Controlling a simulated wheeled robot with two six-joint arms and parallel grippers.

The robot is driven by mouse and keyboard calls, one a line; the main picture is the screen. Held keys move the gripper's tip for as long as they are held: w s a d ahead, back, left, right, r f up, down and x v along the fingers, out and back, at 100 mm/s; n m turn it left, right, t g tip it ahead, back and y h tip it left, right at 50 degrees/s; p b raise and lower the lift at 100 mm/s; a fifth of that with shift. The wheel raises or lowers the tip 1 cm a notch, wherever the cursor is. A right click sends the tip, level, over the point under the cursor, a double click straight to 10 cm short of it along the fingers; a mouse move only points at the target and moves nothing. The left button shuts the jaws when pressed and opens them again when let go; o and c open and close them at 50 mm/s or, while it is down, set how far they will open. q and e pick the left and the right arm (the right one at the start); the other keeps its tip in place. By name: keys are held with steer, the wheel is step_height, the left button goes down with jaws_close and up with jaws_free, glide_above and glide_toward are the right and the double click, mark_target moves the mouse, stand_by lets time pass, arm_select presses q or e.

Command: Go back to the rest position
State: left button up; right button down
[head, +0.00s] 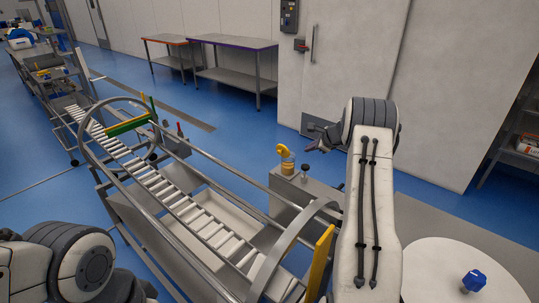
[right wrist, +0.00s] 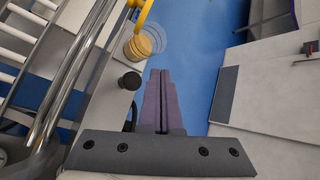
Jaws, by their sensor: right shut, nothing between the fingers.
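My right gripper (head: 322,141) shows in the head view beyond my raised right forearm, partly hidden by my wrist, in front of the pale wall. In the right wrist view its two purplish-grey fingers (right wrist: 161,92) lie together, shut, with nothing between them. They point past the conveyor's side towards the blue floor and touch nothing that I can see. My left arm shows at the lower left of the head view, but its gripper is out of the picture.
A roller conveyor (head: 158,184) with curved metal rails runs from front to back left. A grey cabinet (head: 302,190) with a yellow-topped fitting (head: 284,158) stands beside it. Two benches (head: 233,43) stand at the back wall. A round white table (head: 440,271) holds a blue knob-like object (head: 473,281).

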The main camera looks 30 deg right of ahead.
steer(key=a+r+n+g+y, duration=0.1)
steer(key=a+r+n, duration=0.25)
steer(key=a, duration=0.75)
steer(key=a+r+n+g+y, duration=0.15)
steer(key=a+n, duration=0.25)
steer(key=a, duration=0.7)
steer(key=s+a+r+n+g+y, duration=0.15)
steer(key=s+a+n, duration=0.25)
steer(key=a, duration=0.5)
steer(key=s+a+r+n+g, duration=0.15)
steer(key=s+a+n, duration=0.25)
steer(key=a, duration=0.4)
steer(key=s+a+r+n+g, duration=0.2)
steer(key=s+a+n, duration=0.75)
steer(key=s, duration=0.65)
steer(key=s+f+n+g+h, duration=0.1)
steer(key=s+n+h, duration=0.2)
steer(key=s+n, duration=0.5)
steer(key=s, duration=1.1)
steer(key=shift+f+n+g+h, duration=0.25)
steer(key=shift+n+g+h, duration=0.05)
steer(key=shift+g, duration=0.05)
